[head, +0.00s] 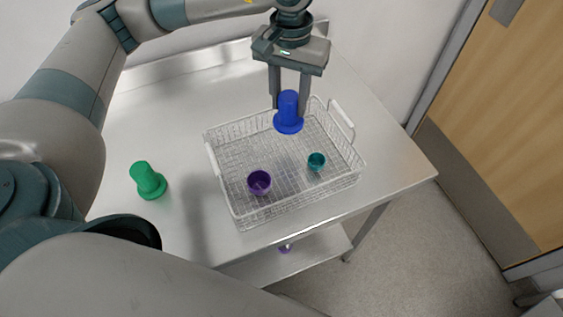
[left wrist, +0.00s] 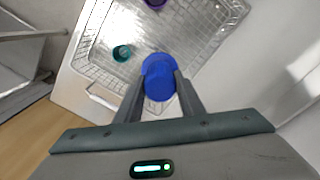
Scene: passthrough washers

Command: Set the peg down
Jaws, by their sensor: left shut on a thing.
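A blue peg (head: 288,112) with a wide flange at its lower end is held upright between the fingers of my left gripper (head: 289,108). The peg appears above the far part of a white wire basket (head: 240,221); its height over the basket floor is hard to tell. In the left wrist view the blue peg (left wrist: 158,78) sits between the fingertips (left wrist: 160,95), with the wire mesh beyond it. My right gripper does not show.
Inside the basket are a purple cup (head: 259,182) and a teal cup (head: 316,162). The basket stands on a metal table (head: 178,118) with free room on its left. A purple item (head: 285,248) lies on the lower shelf. A wooden door (head: 505,130) is at the right.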

